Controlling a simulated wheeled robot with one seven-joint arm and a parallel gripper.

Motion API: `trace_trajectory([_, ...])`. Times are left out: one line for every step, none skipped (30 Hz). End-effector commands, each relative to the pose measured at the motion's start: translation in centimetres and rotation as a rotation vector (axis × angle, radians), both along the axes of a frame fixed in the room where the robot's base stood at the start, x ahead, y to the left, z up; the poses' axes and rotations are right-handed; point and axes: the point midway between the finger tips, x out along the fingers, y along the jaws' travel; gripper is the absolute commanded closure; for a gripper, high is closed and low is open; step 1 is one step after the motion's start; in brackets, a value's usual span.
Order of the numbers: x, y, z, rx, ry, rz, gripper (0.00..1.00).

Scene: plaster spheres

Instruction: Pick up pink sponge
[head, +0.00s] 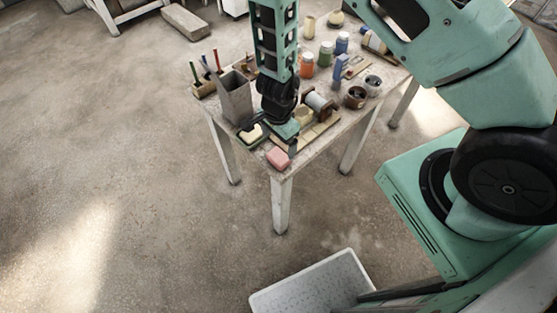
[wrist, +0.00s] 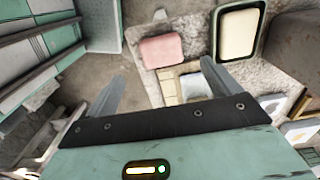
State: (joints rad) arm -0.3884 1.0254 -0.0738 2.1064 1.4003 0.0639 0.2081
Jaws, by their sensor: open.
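The pink sponge (head: 278,158) lies on the table at its near corner in the head view. In the wrist view the pink sponge (wrist: 162,50) is a rounded pink block at the upper middle, beyond the fingertips and fully visible. My gripper (wrist: 162,75) is open and empty, its two fingers apart. In the head view my gripper (head: 284,138) hangs low over the table's near end, just behind the sponge; its fingers are hard to make out there. I cannot see any contact with the sponge.
A dark tray (wrist: 263,34) with a cream block (wrist: 239,33) sits beside the sponge. A white crate (head: 318,289) is on the floor in front.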

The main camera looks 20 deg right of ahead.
Motion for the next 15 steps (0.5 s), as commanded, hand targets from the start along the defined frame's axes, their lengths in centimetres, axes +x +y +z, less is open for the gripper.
trace_trajectory([0.0,-0.1,-1.6,0.001,0.003,-0.005,0.11])
trace_trajectory([-0.1,-0.1,-2.1,0.001,0.003,-0.003,0.11])
trace_trajectory([0.0,-0.1,-2.6,0.001,0.001,-0.003,0.11])
trace_trajectory([0.0,-0.1,-2.9,0.001,0.001,-0.003,0.11])
trace_trajectory([0.0,0.0,-3.1,0.002,0.002,-0.002,0.11])
trace_trajectory([0.0,0.0,-3.3,0.001,0.001,-0.001,0.11])
trace_trajectory([0.0,0.0,-3.4,0.000,0.000,0.000,0.11])
trace_trajectory([0.0,0.0,-3.5,0.000,0.000,0.000,0.11])
trace_trajectory([0.0,0.0,-3.5,0.000,0.000,0.000,0.11])
trace_trajectory([0.0,0.0,-3.7,0.001,0.000,0.000,0.11])
trace_trajectory([0.0,0.0,-3.9,0.001,0.001,0.000,0.11])
trace_trajectory([0.0,-0.1,-4.4,0.001,0.001,0.000,0.11])
trace_trajectory([0.1,-0.2,-4.9,0.001,0.001,-0.002,0.11])
trace_trajectory([0.1,-0.2,-5.4,0.002,0.002,-0.003,0.11])
trace_trajectory([0.2,-0.3,-6.0,0.001,0.003,-0.003,0.11])
